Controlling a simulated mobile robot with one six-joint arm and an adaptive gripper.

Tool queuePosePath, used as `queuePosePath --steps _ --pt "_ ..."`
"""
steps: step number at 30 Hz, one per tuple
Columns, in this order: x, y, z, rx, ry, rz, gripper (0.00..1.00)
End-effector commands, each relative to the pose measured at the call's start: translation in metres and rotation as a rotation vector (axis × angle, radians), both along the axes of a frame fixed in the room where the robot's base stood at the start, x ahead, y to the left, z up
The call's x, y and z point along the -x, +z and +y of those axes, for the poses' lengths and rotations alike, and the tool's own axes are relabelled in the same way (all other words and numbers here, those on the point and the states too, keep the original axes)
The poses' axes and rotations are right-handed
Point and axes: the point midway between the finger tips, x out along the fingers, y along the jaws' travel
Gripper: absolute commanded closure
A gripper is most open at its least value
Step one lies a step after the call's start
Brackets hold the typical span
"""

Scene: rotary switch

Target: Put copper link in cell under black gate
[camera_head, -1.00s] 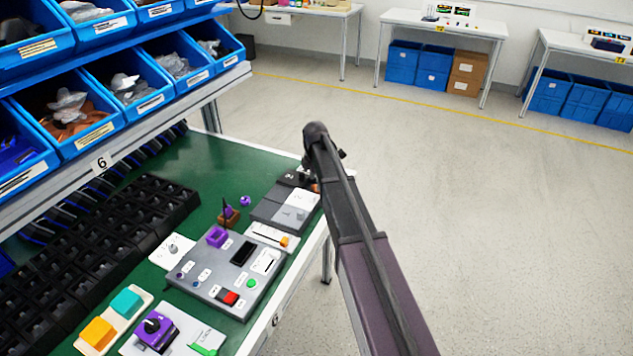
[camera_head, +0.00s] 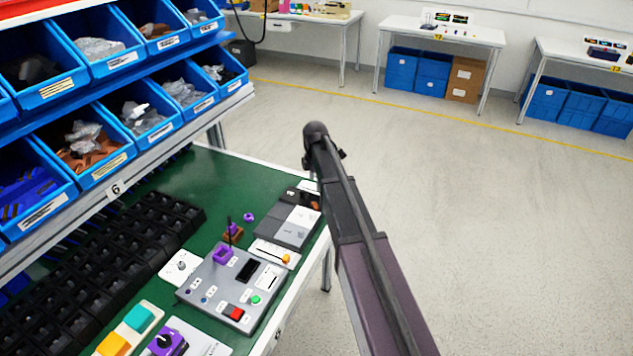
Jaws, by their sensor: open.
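A dark grey block (camera_head: 270,224) stands near the right edge of the green bench. Its top carries a black patch (camera_head: 291,195), a white plate (camera_head: 303,216) and a grey plate (camera_head: 296,233); the black patch may be the black gate. A small copper-brown spot (camera_head: 315,204) shows at the block's right end, partly behind my arm; I cannot tell whether it is the copper link. The cell under the black part is hidden. My arm rises from the bottom right to a dark joint above the bench edge. My gripper is not visible, hidden behind the arm or out of view.
A grey control panel (camera_head: 220,300) with a purple socket lies in front of the block. Black bins (camera_head: 90,260) and blue shelf bins (camera_head: 90,150) line the left. A brown piece with a purple part (camera_head: 233,232) stands between. Open floor (camera_head: 480,230) is right.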

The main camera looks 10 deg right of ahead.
Motion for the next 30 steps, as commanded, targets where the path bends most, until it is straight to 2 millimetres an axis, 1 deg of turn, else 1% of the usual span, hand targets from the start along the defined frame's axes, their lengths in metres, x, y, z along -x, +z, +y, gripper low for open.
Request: queuePosePath --steps 1,7,30 --pt "0.0000 0.0066 0.0000 0.000 0.000 0.000 0.24" --pt "0.0000 0.0133 0.0000 0.000 0.000 0.000 0.24" --pt "0.0009 0.0140 0.0001 0.000 -0.003 0.000 0.24"
